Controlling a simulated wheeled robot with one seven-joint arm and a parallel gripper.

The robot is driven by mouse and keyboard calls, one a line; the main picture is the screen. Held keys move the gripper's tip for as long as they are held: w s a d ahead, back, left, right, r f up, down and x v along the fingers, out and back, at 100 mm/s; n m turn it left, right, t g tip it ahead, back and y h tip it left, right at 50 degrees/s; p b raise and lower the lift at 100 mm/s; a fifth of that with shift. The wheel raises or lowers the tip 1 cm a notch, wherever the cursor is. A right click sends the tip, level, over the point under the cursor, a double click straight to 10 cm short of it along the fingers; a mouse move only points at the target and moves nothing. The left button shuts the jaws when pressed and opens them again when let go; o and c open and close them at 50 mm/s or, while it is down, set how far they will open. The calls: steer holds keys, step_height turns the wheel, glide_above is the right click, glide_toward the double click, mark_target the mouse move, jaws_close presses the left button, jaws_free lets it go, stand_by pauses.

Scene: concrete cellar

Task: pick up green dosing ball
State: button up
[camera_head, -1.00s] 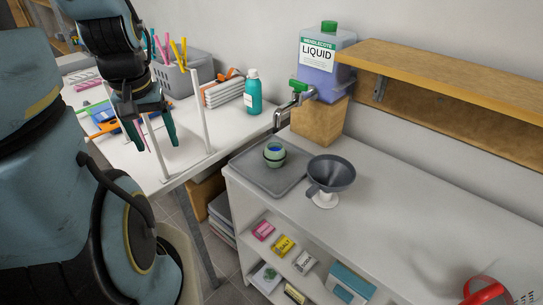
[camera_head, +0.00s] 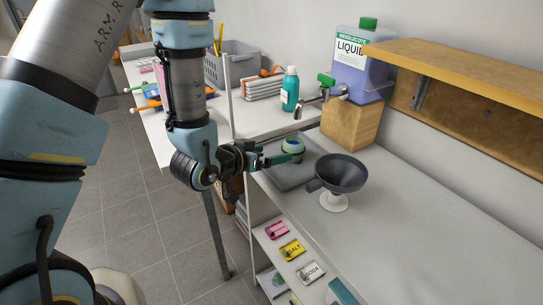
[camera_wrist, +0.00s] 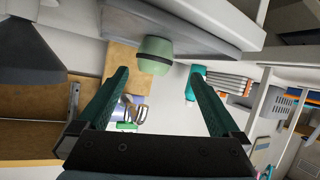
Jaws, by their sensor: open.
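The green dosing ball (camera_head: 292,146) is a small pale green ball with a dark band. It sits on the grey tray (camera_head: 308,158) at the near-left end of the white counter. In the wrist view, which is upside down, the ball (camera_wrist: 155,52) appears just past the fingertips, nearer the left one. My gripper (camera_head: 276,158) is level beside the tray, its dark green fingers pointing at the ball. In the wrist view the gripper (camera_wrist: 161,72) is open with nothing between its fingers. In the head view one finger partly overlaps the ball's lower edge; contact is unclear.
A dark grey funnel (camera_head: 342,174) on a white base stands right of the tray. A wooden shelf (camera_head: 470,75) overhangs the back right.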

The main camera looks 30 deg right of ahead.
mark_target(287, 150)
steer(key=shift+s+d, duration=0.2)
steer(key=shift+s, duration=0.1)
steer(key=shift+w+d+f+p, duration=0.1)
steer(key=shift+d+p, duration=0.2)
steer(key=shift+d, duration=0.1)
steer(key=p+x, duration=0.1)
steer(key=x, duration=0.3)
steer(key=shift+w+d, duration=0.1)
steer(key=shift+w, duration=0.05)
steer(key=shift+d+f+p, duration=0.1)
steer(key=shift+d+p, duration=0.45)
steer(key=shift+p, duration=0.1)
steer(key=p+x, duration=0.2)
steer(key=x, duration=0.2)
steer(key=shift+w+d, duration=0.15)
steer(key=c, duration=1.5)
